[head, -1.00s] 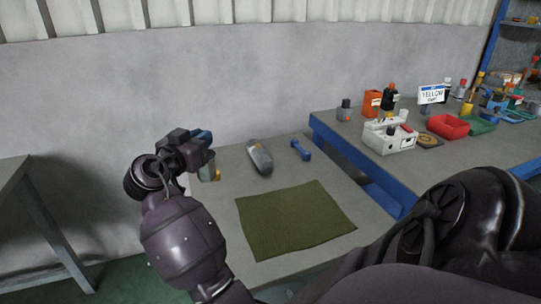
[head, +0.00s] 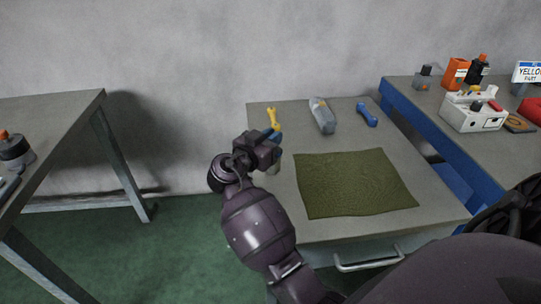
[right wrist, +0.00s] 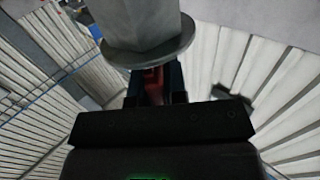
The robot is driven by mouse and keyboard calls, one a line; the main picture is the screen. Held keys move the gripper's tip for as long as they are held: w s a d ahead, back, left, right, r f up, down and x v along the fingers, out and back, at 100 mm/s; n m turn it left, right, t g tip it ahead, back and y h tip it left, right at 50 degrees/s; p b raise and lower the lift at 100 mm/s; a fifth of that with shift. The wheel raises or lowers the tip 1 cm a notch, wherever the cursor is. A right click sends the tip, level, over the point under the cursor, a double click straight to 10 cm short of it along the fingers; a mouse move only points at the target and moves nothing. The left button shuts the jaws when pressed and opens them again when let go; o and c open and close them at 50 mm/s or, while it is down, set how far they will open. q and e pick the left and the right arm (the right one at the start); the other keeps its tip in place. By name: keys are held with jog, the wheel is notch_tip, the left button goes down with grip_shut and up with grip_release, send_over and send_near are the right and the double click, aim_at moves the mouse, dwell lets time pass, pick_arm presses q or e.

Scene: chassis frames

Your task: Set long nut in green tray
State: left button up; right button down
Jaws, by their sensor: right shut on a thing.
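My right gripper (head: 270,140) is over the left part of the grey table in the head view. It is shut on the long nut. In the right wrist view the nut (right wrist: 145,22) is a grey metal faceted piece with a wide round flange, held in front of the jaws (right wrist: 152,85). In the head view the gripper mostly hides it. The green tray is not in the current head view; the earlier frame shows it on the blue-edged bench at right. My left gripper is not in view.
On the grey table (head: 325,235) are a yellow bone-shaped part (head: 273,118), a grey tool (head: 322,115), a blue part (head: 367,115) and an olive mat (head: 355,183). The blue-edged bench at right carries a white caddy (head: 473,113) and a red bin (head: 533,108). Another table (head: 60,130) stands left.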

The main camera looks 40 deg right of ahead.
jog(key=shift+f+b, duration=0.45)
jog(key=shift+f, duration=2.25)
jog(key=shift+f, duration=0.2)
jog(key=c, duration=1.1)
grip_release()
jog(key=shift+c, duration=0.2)
